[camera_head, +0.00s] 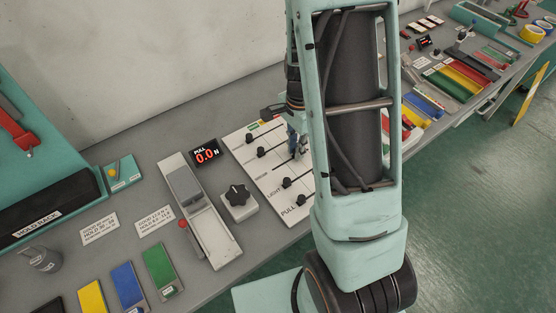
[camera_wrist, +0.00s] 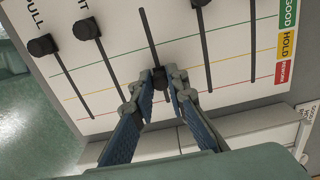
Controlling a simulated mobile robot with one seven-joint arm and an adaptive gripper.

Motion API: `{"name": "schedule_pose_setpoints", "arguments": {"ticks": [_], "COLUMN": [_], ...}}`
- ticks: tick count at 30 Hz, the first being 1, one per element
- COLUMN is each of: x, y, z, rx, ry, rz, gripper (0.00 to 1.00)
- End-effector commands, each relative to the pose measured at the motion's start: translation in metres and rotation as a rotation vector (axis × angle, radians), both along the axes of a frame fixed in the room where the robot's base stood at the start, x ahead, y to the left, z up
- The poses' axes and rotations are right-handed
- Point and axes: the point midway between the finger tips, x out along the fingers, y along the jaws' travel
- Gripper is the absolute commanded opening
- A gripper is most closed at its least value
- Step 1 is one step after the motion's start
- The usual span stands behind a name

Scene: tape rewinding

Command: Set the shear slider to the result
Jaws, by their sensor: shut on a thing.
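A white slider panel (camera_wrist: 120,62) carries several black knobs on slots, crossed by green, yellow and red lines. In the wrist view my gripper (camera_wrist: 161,84) is shut on the black knob (camera_wrist: 160,74) of the middle slider. This knob sits near the yellow line, partly covered by my fingertips. In the head view my gripper (camera_head: 297,146) is at the panel (camera_head: 240,141), partly behind my arm.
The PULL knob (camera_wrist: 40,46) and the neighbouring LIGHT knob (camera_wrist: 86,28) stand left of my fingers. GOOD (camera_wrist: 290,12), HOLD (camera_wrist: 287,45) and red (camera_wrist: 285,72) labels line the right edge. A display (camera_head: 205,153) reads PULL 0.0 N. A dial (camera_head: 238,197) stands beside the panel.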

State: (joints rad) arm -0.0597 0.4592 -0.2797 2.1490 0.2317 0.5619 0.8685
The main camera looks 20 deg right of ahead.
Motion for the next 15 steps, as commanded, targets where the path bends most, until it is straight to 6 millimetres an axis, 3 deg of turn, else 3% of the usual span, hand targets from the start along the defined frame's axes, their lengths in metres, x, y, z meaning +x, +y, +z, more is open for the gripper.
{"name": "schedule_pose_setpoints", "arguments": {"ticks": [3,6,15], "x": [0.010,0.014,0.015], "y": [-0.027,-0.039,-0.045], "z": [-0.002,-0.001,0.001], "rx": [-0.002,-0.001,-0.004], "ry": [-0.005,-0.003,-0.005], "rz": [-0.004,-0.002,0.001], "gripper": [0.00,0.00,0.00]}}
